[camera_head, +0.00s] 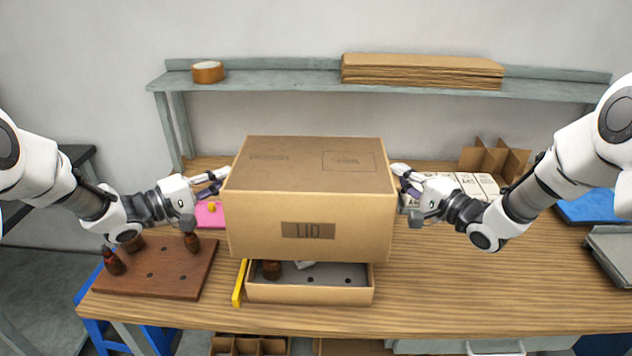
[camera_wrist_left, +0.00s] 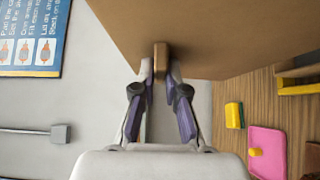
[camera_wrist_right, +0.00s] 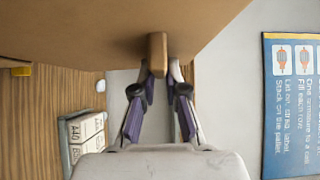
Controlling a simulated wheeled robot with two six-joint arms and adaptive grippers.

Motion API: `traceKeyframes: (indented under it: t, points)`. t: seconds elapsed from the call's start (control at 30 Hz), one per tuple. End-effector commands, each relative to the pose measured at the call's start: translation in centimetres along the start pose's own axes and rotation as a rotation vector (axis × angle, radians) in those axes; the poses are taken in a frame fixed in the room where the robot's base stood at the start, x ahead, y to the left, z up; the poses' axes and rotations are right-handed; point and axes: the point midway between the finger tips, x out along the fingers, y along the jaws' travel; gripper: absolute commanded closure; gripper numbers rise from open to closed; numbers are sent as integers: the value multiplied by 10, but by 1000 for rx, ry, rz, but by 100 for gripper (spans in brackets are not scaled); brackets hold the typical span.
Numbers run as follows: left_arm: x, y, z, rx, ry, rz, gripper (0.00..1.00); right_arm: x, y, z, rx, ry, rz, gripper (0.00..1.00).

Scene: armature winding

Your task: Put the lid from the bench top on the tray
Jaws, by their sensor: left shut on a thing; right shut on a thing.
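The lid (camera_head: 308,212) is a brown cardboard box top marked "LID". It is held up level between my two grippers, above and behind the front of the tray. The tray (camera_head: 310,295) is a shallow cardboard box on the bench, with a dark brown part and holes in its insert; its back is hidden by the lid. My left gripper (camera_wrist_left: 160,75) is shut on a small tab on the lid's left side. My right gripper (camera_wrist_right: 158,70) is shut on a matching tab on the lid's right side.
A yellow bar (camera_head: 239,283) stands along the tray's left side. A dark wooden board (camera_head: 150,285) with several brown parts lies left. White boxes (camera_head: 478,186) and cardboard dividers (camera_head: 495,158) stand behind my right gripper. The bench right of the tray (camera_head: 470,285) is clear.

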Motion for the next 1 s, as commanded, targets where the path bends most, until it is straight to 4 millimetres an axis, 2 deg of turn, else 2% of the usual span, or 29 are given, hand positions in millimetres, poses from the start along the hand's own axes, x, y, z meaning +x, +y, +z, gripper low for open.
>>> traceKeyframes:
  t: [0.67,1.0]
  points:
    - [-2,-1,2,1,-2,0,100,-2,1,3,0,-1,0,100]
    - [-2,-28,2,0,-2,-1,100,-2,28,3,1,-1,1,100]
